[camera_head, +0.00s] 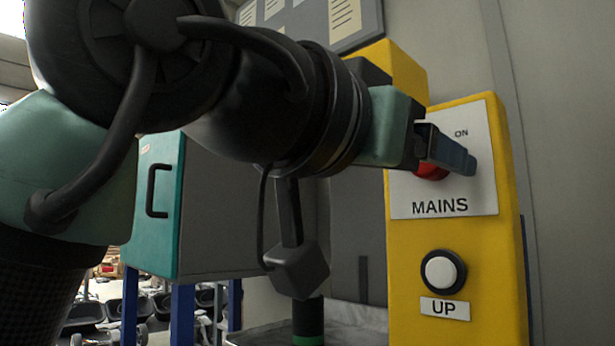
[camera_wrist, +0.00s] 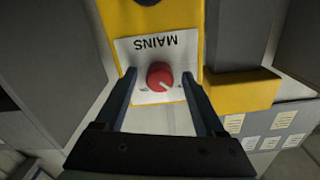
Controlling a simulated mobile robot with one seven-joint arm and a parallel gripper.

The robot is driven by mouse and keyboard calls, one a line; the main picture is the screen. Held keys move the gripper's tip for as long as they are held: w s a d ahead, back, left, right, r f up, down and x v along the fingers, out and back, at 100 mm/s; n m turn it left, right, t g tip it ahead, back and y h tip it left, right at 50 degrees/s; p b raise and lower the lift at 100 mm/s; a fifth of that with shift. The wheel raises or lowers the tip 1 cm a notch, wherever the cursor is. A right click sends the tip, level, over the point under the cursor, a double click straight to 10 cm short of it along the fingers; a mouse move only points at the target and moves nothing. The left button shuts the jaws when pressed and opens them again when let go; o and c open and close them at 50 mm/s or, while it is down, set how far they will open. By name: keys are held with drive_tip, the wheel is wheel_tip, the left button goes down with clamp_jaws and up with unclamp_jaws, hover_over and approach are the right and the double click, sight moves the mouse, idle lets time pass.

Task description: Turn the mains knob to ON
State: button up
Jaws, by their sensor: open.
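The red mains knob (camera_wrist: 160,75) sits on a white plate (camera_wrist: 150,47) marked MAINS, upside down in the wrist view. Its white pointer line slants down and to the right there. In the head view the knob (camera_head: 430,172) is partly hidden behind my gripper (camera_head: 458,158), and the word ON shows at the plate's upper right. My gripper (camera_wrist: 159,78) is open, with one finger on each side of the knob and a visible gap to it on both sides. Whether the fingertips reach the plate, I cannot tell.
The yellow panel (camera_head: 400,270) also carries a white UP button (camera_head: 439,272) below the plate. A teal-fronted cabinet (camera_head: 160,205) stands at the left behind my arm. A board with papers (camera_head: 315,20) hangs on the wall above.

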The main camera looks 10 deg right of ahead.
drive_tip(key=shift+r, duration=0.15)
drive_tip(key=shift+s, duration=0.1)
clamp_jaws()
idle(0.3)
